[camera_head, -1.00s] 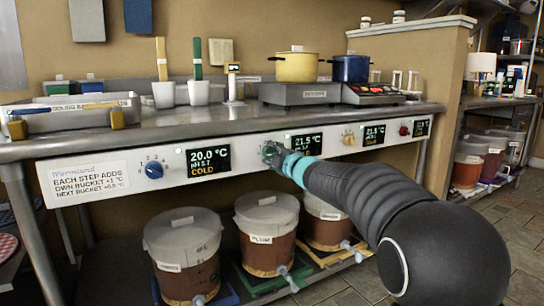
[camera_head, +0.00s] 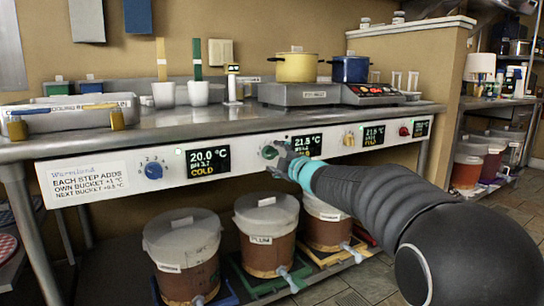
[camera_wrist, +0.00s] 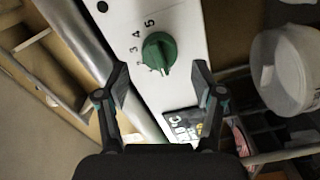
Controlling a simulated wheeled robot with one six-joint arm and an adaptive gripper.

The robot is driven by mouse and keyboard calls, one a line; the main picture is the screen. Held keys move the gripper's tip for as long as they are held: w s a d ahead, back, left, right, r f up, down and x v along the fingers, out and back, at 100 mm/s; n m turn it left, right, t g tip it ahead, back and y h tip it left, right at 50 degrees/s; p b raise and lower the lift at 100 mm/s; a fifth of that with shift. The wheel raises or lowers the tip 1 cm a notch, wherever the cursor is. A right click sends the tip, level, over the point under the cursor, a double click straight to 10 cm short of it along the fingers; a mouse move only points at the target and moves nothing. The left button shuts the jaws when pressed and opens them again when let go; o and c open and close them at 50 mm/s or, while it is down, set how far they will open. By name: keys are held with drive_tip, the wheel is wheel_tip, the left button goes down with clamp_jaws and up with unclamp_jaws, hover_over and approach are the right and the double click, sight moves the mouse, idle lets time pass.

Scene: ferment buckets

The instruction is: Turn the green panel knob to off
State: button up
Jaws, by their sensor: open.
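The green knob (camera_head: 270,152) sits on the white front panel of the steel bench, left of the display reading 21.5 °C (camera_head: 307,146). In the wrist view the green knob (camera_wrist: 159,51) shows beyond my fingertips, with dial numbers 3, 4 and 5 legible beside it. Its pointer setting is too small to read surely. My gripper (camera_wrist: 160,70) is open and empty, with one finger to each side of the knob's line. In the head view my gripper (camera_head: 283,155) is just right of the knob and partly covers the panel between knob and display.
A blue knob (camera_head: 153,170), a yellow knob (camera_head: 348,139) and a red knob (camera_head: 404,131) share the panel. Lidded buckets stand below, including the plum one (camera_head: 267,243).

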drive_tip(key=v, duration=0.9)
drive_tip(key=shift+d+f, duration=0.1)
